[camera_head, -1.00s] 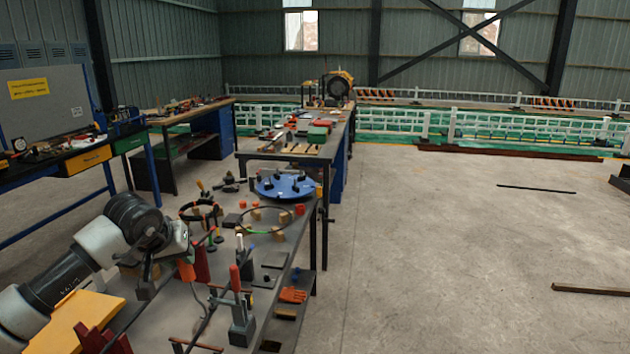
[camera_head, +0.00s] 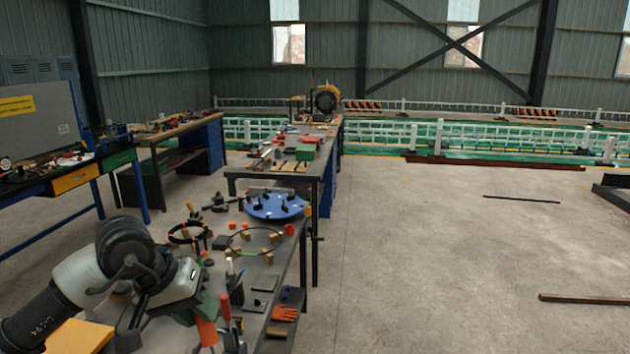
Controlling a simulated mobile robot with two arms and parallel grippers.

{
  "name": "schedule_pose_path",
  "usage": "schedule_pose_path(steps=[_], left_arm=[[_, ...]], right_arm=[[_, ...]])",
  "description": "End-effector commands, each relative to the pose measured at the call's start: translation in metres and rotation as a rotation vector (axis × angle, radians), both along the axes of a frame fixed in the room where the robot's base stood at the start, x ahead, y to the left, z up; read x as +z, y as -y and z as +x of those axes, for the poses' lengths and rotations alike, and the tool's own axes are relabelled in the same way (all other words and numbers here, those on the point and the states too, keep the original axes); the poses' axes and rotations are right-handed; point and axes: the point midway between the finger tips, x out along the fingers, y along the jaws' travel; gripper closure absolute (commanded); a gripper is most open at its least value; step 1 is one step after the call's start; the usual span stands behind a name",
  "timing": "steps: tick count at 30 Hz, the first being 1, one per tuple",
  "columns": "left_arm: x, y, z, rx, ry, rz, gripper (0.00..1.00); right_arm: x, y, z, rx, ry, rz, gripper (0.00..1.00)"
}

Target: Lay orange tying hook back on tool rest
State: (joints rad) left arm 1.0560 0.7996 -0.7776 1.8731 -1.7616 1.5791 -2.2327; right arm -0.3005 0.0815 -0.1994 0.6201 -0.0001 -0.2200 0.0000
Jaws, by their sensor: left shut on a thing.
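My left gripper (camera_head: 196,312) comes in from the lower left above the near workbench and is shut. The orange tying hook (camera_head: 207,333) shows as an orange handle right at its jaws, pointing down; the rest of the hook is hidden or too small to make out. The jaws themselves are partly covered by the wrist. I cannot pick out the tool rest for certain; part of the near bench is hidden behind my left arm. My right gripper is not in view.
A red-handled clamp (camera_head: 224,303) stands close to the right of my left gripper. Farther along the bench are a wire ring on wooden blocks (camera_head: 254,240) and a blue disc (camera_head: 273,206). Orange gloves (camera_head: 285,314) lie below at right. The floor on the right is mostly open.

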Motion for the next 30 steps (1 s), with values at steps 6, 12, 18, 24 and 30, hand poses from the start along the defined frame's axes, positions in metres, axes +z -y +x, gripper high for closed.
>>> schedule_pose_path(steps=[6, 12, 18, 24, 30], left_arm=[[0.006, 0.000, 0.000, 0.000, -0.065, -0.042, 0.95], [0.009, 0.000, 0.001, 0.001, -0.073, -0.047, 0.95], [0.037, 0.000, 0.001, 0.003, -0.273, -0.174, 0.95], [0.047, 0.000, 0.001, 0.000, -0.417, -0.261, 0.95], [0.046, 0.000, 0.000, 0.000, -0.423, -0.264, 0.95]], right_arm=[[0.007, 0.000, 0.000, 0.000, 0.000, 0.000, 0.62], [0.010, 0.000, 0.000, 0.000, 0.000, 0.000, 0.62], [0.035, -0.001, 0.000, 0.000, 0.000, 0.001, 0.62], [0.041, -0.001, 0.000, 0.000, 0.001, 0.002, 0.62], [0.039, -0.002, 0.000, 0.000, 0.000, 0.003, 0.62]])
